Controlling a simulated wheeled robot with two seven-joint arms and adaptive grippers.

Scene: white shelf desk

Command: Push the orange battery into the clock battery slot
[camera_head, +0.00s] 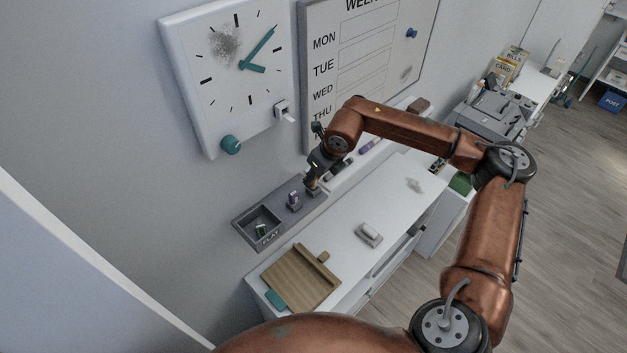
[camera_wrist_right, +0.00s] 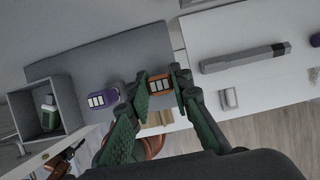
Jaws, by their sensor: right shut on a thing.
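The white wall clock (camera_head: 207,107) hangs at the upper left of the head view, with teal hands and a teal knob. A small white open part (camera_head: 283,112) at its lower right edge looks like the battery slot. My right gripper (camera_head: 312,186) is over the grey wall shelf, below and right of the clock. In the wrist view my right gripper (camera_wrist_right: 160,77) is shut on the orange battery (camera_wrist_right: 160,84), which shows between its fingertips. The fingers hide the battery in the head view. My left gripper is not in view.
The grey shelf (camera_head: 275,205) holds a purple battery (camera_head: 293,198) and a bin marked FLAT (camera_head: 258,240) with a green battery (camera_head: 261,230) inside. A whiteboard (camera_head: 375,60) hangs right of the clock. A wooden board (camera_head: 300,280) lies on the white desk (camera_head: 385,205) below.

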